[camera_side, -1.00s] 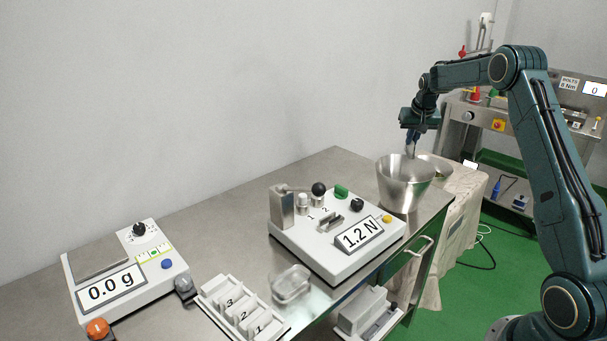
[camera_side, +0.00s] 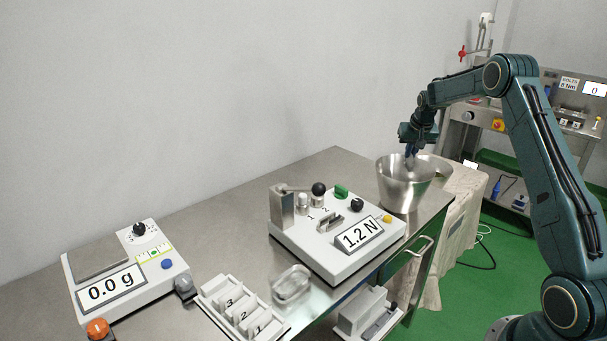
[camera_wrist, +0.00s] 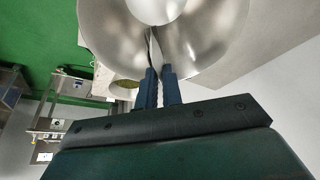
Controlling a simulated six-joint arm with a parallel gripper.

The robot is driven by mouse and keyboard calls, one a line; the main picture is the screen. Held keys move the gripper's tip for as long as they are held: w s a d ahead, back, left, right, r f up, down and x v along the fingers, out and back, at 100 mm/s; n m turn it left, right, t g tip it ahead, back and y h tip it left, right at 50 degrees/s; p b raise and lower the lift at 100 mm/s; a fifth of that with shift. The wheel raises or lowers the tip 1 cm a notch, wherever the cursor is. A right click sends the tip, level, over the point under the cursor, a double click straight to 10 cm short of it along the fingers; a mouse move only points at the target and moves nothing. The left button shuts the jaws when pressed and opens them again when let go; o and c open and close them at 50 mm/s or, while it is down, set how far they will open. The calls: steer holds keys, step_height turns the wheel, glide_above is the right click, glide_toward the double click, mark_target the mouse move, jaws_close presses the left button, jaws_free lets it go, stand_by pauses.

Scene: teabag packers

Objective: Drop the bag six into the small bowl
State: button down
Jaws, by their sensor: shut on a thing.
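My gripper (camera_wrist: 160,72) is shut on a thin bag seen nearly edge-on (camera_wrist: 153,44), which points into a shiny metal bowl (camera_wrist: 205,35). In the side view, my gripper (camera_side: 412,150) is over the mouth of this tapered metal bowl (camera_side: 404,192), at the table's far right corner. The held bag is hard to make out there, and no number on it can be read. I cannot tell which is called small.
A white device reading 1.2 N (camera_side: 330,262) stands close in front of the metal bowl. A scale reading 0.0 g (camera_side: 125,285), a numbered rack (camera_side: 225,290) and a clear dish (camera_side: 291,284) are farther left. The back of the table is clear.

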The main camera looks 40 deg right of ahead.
steer(key=shift+f, duration=0.65)
steer(key=c, duration=1.5)
jaws_free()
steer(key=shift+r, duration=0.15)
steer(key=v, duration=1.3)
steer(key=shift+s+a+r, duration=0.1)
steer(key=shift+a+r, duration=0.05)
steer(key=shift+r, duration=0.1)
